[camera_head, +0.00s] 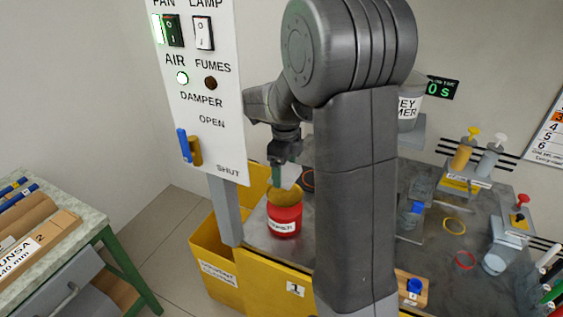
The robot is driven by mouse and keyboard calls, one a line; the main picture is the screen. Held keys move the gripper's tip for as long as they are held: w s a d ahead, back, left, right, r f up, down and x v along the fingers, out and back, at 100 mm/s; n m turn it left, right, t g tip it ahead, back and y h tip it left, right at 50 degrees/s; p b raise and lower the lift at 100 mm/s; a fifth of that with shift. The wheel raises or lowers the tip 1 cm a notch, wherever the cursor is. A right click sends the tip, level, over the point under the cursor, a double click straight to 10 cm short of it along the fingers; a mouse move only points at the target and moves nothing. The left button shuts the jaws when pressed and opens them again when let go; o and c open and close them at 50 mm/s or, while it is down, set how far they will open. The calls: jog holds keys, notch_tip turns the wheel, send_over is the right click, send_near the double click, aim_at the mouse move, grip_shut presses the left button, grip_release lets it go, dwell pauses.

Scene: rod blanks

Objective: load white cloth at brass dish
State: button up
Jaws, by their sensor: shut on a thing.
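My gripper (280,180) points down and is shut on the white cloth (291,183), which shows as a small pale patch at the fingertips. Just below it is the brass dish (284,196), the brownish-gold round top of a red can (285,217) with a white label. The cloth is over the dish or at its rim; I cannot tell whether they touch. The fingertips are small and partly merge with the cloth.
My arm hides the middle of the bench. A yellow bin (212,262) stands left of the can. A switch panel (203,100) on a grey post rises close left of my gripper. Bottles and rings occupy the bench (440,265) at right.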

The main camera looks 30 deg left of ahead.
aim_at(285, 194)
jog(key=shift+f+b, duration=2.15)
jog(key=shift+f, duration=0.75)
jog(key=shift+d+f+b, duration=0.1)
jog(key=shift+f+b, duration=0.5)
jog(key=shift+f, duration=0.5)
dwell(0.3)
jog(key=shift+r+p, duration=2.85)
jog(key=shift+r, duration=0.75)
jog(key=shift+f, duration=0.1)
